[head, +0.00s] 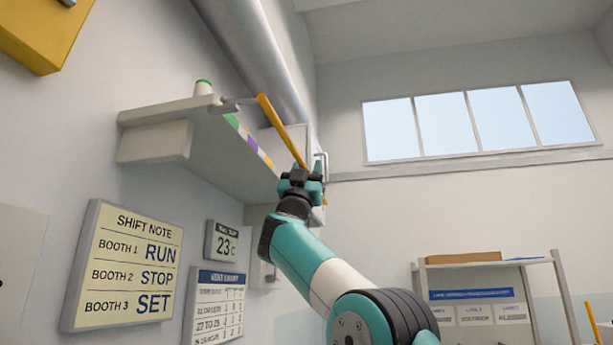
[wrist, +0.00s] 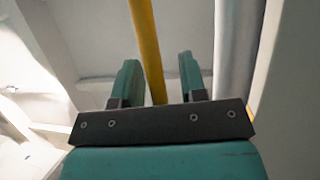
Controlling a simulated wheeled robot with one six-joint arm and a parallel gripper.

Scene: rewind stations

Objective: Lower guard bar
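The guard bar is a yellow bar (head: 279,126) that slopes down to the right from a grey bracket at the shelf edge to my gripper (head: 303,170) in the head view. In the wrist view the yellow bar (wrist: 146,45) runs between the two teal fingers of my gripper (wrist: 158,70). The fingers stand apart, with a visible gap on each side of the bar. The bar's lower end is partly hidden behind my gripper in the head view.
A large grey duct (head: 255,50) runs above. A shift note sign (head: 123,267) hangs at left. A shelving rack (head: 485,262) stands at right.

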